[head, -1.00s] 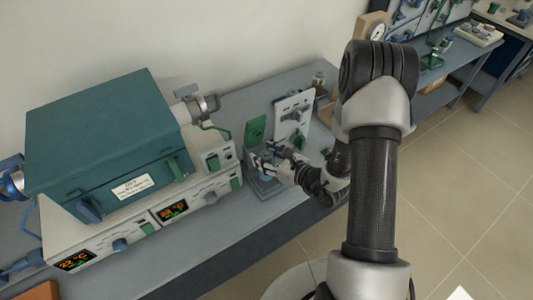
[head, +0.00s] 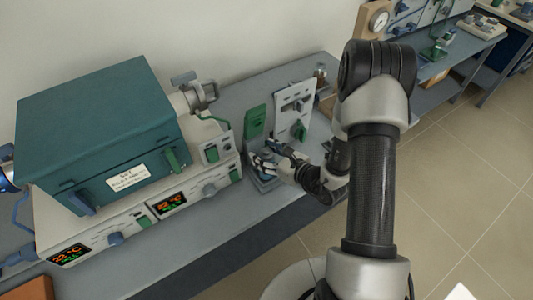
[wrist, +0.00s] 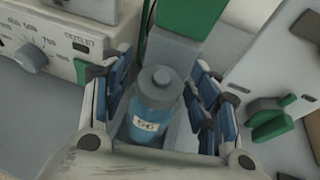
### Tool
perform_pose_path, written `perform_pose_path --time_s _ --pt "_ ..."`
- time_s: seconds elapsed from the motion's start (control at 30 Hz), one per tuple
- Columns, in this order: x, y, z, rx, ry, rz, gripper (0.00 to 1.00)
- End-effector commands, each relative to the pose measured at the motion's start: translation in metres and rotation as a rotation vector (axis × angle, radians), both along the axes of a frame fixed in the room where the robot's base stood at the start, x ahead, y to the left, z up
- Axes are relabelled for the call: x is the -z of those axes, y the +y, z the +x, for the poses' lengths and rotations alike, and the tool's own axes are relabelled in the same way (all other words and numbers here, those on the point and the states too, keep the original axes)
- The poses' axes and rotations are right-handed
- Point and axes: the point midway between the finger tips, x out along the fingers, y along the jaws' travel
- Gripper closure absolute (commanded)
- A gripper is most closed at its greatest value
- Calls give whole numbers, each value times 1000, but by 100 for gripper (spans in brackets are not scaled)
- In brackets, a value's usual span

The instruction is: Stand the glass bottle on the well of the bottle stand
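The glass bottle (wrist: 154,108) is blue with a grey cap and a label reading "56". It stands about upright between the two fingers of my gripper (wrist: 160,78) in the wrist view. The fingers are spread, with narrow gaps showing beside the bottle. In the head view my gripper (head: 268,160) is low over the bench, around the bottle. The bottle stand (head: 257,121) appears to be the piece with the green upright plate; this plate also shows in the wrist view (wrist: 190,15). The bottle's bottom and the well are hidden, so I cannot tell whether it is seated.
A teal muffle furnace (head: 95,125) on a white control unit (head: 110,235) stands to the left. A white upright panel (head: 294,108) with a green knob is close on the right. Bare grey bench (head: 225,225) lies in front.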

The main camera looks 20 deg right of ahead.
Motion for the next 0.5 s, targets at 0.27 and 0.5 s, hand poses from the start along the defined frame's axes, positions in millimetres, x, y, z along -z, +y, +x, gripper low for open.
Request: perform_pose_path --time_s 0.27,0.5 --pt "0 0 0 0 1 0 28" --pt "1 0 -1 0 3 -1 28"
